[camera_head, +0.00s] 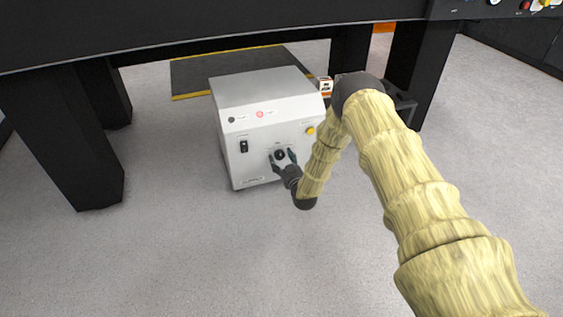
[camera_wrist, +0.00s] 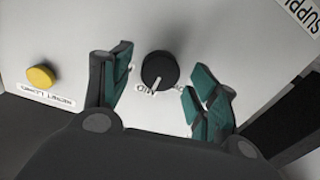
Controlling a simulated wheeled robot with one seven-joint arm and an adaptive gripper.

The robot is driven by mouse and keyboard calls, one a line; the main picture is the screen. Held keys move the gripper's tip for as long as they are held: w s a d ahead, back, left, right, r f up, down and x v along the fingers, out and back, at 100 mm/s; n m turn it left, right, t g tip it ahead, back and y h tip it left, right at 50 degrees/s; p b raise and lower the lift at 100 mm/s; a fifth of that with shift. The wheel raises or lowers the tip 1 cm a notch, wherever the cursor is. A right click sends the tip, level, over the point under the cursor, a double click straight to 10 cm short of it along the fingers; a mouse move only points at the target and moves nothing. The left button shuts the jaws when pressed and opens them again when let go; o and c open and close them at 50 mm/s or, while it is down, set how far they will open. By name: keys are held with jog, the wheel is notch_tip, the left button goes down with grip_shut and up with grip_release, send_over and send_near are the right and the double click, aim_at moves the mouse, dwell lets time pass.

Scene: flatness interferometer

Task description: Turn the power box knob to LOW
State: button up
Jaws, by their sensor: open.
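The power box (camera_head: 238,160) is a light grey cabinet on the floor, with its front panel facing me. Its black round knob (camera_head: 280,154) is low on the panel and also shows in the wrist view (camera_wrist: 160,68). The knob's white pointer line points toward the MID label (camera_wrist: 146,90), which appears upside down there. Other knob labels are hidden or too small to read. My gripper (camera_head: 283,161) is open at the panel. In the wrist view its teal-padded fingers (camera_wrist: 162,74) stand on either side of the knob, with visible gaps.
A yellow button (camera_wrist: 40,77) sits on the panel beside the knob. A black rocker switch (camera_head: 243,146) and a red lamp (camera_head: 260,114) are also on the panel. The box stands beneath a large dark table (camera_head: 200,25) with thick legs. The floor in front is clear.

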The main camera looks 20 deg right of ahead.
jog(key=shift+w, duration=0.3)
jog(key=c, duration=1)
